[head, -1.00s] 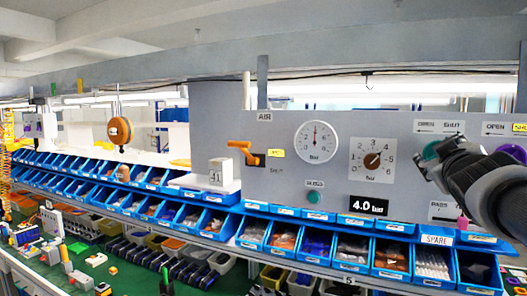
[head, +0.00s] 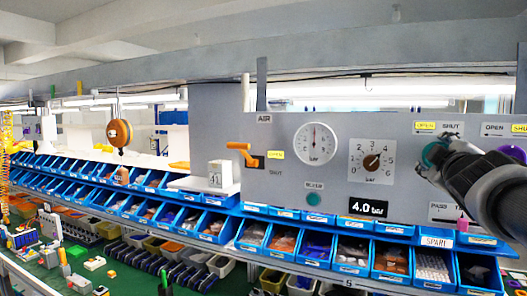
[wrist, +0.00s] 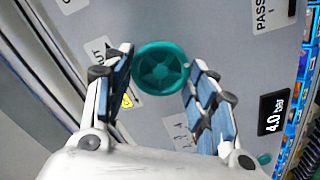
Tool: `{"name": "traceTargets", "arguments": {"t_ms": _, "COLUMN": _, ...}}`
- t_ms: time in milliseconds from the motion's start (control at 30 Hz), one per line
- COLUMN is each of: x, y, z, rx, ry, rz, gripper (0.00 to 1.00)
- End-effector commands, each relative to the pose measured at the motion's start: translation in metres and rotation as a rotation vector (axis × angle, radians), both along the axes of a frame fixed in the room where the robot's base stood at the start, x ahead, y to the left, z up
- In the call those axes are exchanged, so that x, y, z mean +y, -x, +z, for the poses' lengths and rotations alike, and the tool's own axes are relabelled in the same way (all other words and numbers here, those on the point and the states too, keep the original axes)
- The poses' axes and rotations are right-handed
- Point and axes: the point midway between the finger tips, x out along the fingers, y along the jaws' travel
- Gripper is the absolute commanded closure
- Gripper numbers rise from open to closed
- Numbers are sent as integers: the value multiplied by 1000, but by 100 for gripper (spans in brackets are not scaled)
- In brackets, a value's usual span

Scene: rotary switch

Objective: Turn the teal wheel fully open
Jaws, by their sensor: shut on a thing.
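The teal wheel (head: 430,152) is on the grey panel at the right in the head view, partly hidden by my gripper (head: 437,160). In the wrist view the round, spoked teal wheel (wrist: 161,68) shows between the two blue-padded fingers of my gripper (wrist: 161,62), one on each side. The gripper is shut on the wheel. Above the wheel, the OPEN label (head: 425,126) is yellow and the SHUT label (head: 449,127) beside it is pale.
A purple wheel (head: 512,153) is partly behind my arm at the right. The panel also carries a black dial knob (head: 372,161), a round gauge (head: 315,144), a 4.0 bar display (head: 367,207) and an orange lever (head: 241,149). Blue bins (head: 300,245) line the space below.

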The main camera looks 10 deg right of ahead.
Motion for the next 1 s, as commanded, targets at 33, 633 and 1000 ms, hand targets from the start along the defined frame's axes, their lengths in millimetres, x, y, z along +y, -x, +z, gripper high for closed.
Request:
{"name": "traceTargets", "arguments": {"t_ms": 33, "x": 0, "y": 0, "z": -1, "rx": 3, "ry": 2, "rz": -1, "gripper": 72}}
{"name": "traceTargets", "arguments": {"t_ms": 633, "x": 0, "y": 0, "z": 0, "rx": 0, "ry": 0, "rz": 0, "gripper": 28}}
{"name": "traceTargets", "arguments": {"t_ms": 1000, "x": 0, "y": 0, "z": 0, "rx": -16, "ry": -26, "rz": 0, "gripper": 28}}
